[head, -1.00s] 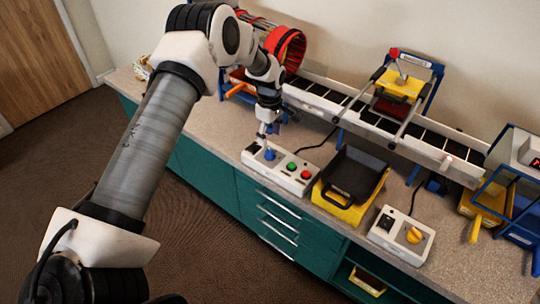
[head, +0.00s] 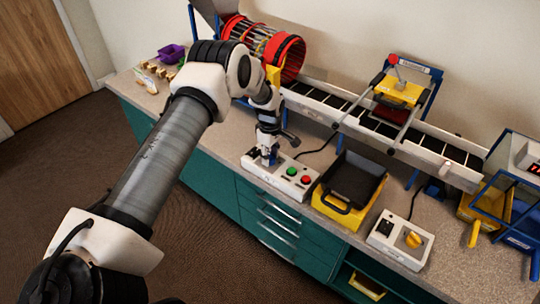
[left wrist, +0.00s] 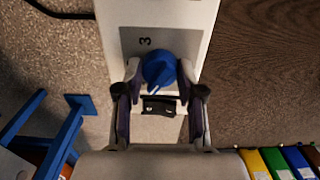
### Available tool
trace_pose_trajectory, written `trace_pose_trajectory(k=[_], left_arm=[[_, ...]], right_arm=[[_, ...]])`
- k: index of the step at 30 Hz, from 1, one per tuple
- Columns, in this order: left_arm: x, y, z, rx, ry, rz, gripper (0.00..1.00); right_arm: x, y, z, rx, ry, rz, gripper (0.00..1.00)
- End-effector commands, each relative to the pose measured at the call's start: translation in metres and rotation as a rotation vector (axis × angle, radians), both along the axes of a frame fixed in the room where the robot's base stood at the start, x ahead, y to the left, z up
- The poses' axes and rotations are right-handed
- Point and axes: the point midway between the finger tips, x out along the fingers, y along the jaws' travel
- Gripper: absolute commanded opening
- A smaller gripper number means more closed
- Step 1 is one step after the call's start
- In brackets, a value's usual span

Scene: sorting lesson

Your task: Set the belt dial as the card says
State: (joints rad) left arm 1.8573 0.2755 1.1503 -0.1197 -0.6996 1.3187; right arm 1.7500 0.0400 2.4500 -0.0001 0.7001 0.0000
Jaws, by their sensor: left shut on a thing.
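The blue dial (left wrist: 160,68) sits on a white control box (head: 298,183) that also has a green and a red button. My left gripper (left wrist: 160,75) points down at the box and is shut on the blue dial, one finger on each side. In the head view the left gripper (head: 268,155) hides most of the dial. A digit 3 shows on the grey plate beside the dial in the left wrist view; other marks are hidden or unreadable. I cannot make out a readable card. My right gripper is not in view.
The conveyor belt (head: 325,106) runs behind the box, with a red drum (head: 287,56) at its left. A black tray on a yellow base (head: 340,210) stands right of the box.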

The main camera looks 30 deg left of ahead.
Motion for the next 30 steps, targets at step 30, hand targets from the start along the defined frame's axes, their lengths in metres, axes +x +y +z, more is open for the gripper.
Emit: trace_pose_trajectory(k=[30], left_arm=[[-0.001, 0.0, -0.002, 0.0, 0.001, -0.622, 0.03]], right_arm=[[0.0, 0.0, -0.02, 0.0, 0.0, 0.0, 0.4]])
